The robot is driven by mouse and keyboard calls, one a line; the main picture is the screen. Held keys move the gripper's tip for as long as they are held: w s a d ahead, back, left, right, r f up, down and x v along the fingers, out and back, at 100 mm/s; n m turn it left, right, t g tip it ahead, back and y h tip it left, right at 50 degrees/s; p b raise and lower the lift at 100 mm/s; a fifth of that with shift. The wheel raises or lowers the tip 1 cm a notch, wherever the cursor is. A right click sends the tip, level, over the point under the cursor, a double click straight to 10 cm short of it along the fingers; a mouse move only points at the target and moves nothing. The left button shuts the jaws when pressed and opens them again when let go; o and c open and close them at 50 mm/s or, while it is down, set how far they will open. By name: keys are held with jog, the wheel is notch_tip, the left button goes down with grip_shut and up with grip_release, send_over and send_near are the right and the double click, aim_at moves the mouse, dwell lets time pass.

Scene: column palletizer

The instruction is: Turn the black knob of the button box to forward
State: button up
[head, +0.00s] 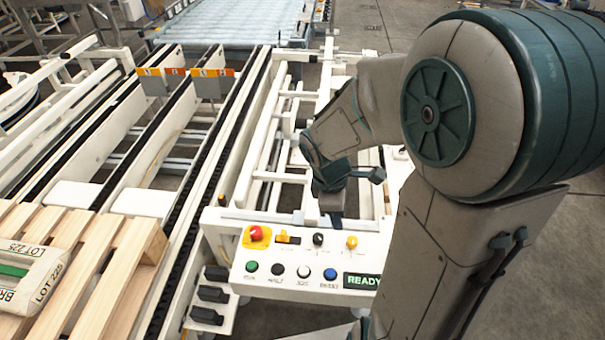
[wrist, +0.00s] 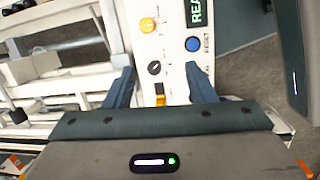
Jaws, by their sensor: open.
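The button box (head: 236,283) has a white sloped panel at the end of the conveyor frame. Its black knob (head: 318,240) sits in the upper row, between an orange switch (head: 288,238) and a yellow knob (head: 351,242). In the wrist view the black knob (wrist: 154,68) shows between the two blue fingers, with a white mark on its face. My gripper (wrist: 159,70) is open, one finger on each side of the knob's line, and holds nothing. In the head view my gripper (head: 336,216) is just behind the panel's upper edge. I cannot tell its height above the panel.
A red emergency stop (head: 257,234) is at the panel's left. Green (head: 251,266), black (head: 277,268), white (head: 303,271) and blue (head: 330,274) buttons line the lower row, beside a READY display (head: 362,281). Conveyor rails and a wooden pallet (head: 118,262) lie left.

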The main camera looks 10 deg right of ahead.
aim_at(318, 237)
jog(key=w+a+f+n+y+p, duration=0.25)
jog(key=w+f+n+p, duration=0.2)
jog(key=n, duration=0.65)
jog(key=f+b, duration=0.1)
jog(key=f, duration=0.3)
jog(key=f+b, duration=0.2)
jog(key=f, duration=0.2)
jog(key=w+f+b, duration=0.1)
jog(key=f, duration=0.4)
jog(key=shift+b, duration=0.3)
jog(key=c, duration=1)
